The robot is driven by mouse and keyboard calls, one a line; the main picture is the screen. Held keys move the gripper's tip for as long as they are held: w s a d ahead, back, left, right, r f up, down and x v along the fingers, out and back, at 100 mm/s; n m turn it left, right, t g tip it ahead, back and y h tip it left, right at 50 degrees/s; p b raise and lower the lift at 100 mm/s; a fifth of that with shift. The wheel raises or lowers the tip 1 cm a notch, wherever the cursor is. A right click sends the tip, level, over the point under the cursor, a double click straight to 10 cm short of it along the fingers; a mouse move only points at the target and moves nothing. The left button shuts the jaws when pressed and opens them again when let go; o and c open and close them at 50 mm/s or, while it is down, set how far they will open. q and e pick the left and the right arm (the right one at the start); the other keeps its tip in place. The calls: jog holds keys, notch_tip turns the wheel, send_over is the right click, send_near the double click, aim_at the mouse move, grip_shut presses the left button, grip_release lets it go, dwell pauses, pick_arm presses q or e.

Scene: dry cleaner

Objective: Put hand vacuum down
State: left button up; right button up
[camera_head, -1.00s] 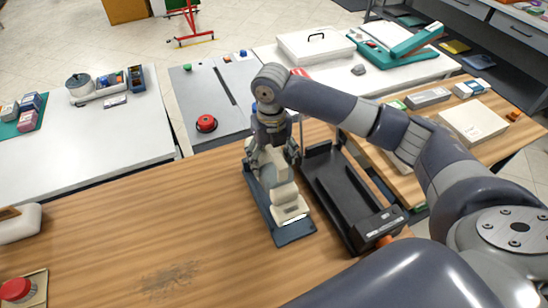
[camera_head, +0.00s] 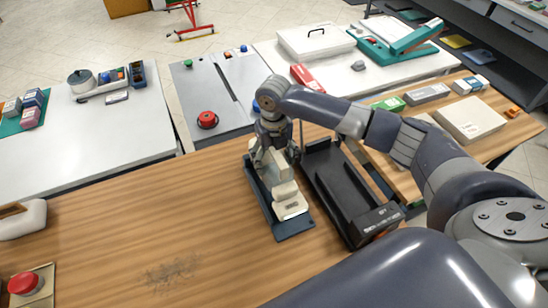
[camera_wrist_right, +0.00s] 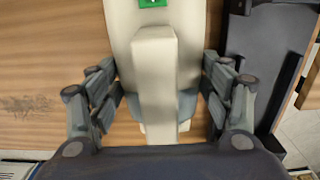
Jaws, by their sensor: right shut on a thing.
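The hand vacuum (camera_head: 290,207) is a cream-white body, lying lengthwise over a dark blue-grey tray (camera_head: 259,197) on the wooden table. My right gripper (camera_head: 273,162) reaches down from above and is shut on the vacuum's far part, hiding some of it. In the right wrist view the cream vacuum (camera_wrist_right: 154,70) with a green patch (camera_wrist_right: 153,3) lies between the two fingers (camera_wrist_right: 160,95). The vacuum seems to be at or very near the tray; exact contact cannot be told. My left gripper is not in view.
A black open tray-like unit (camera_head: 345,190) stands close to the right of the blue-grey tray. A red button box (camera_head: 24,284) and a white rounded object (camera_head: 22,220) are at the left. The table's left middle, with a dark stain (camera_head: 172,272), is clear.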

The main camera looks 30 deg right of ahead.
jog(key=shift+f, duration=0.2)
jog(key=shift+f, duration=0.2)
jog(key=o, duration=1.2)
jog(key=shift+f, duration=0.1)
jog(key=shift+r, duration=0.4)
notch_tip(320, 180, up, 12)
jog(key=b, duration=0.3)
jog(key=shift+f, duration=0.15)
jog(key=shift+r, duration=0.4)
jog(key=shift+s, duration=0.1)
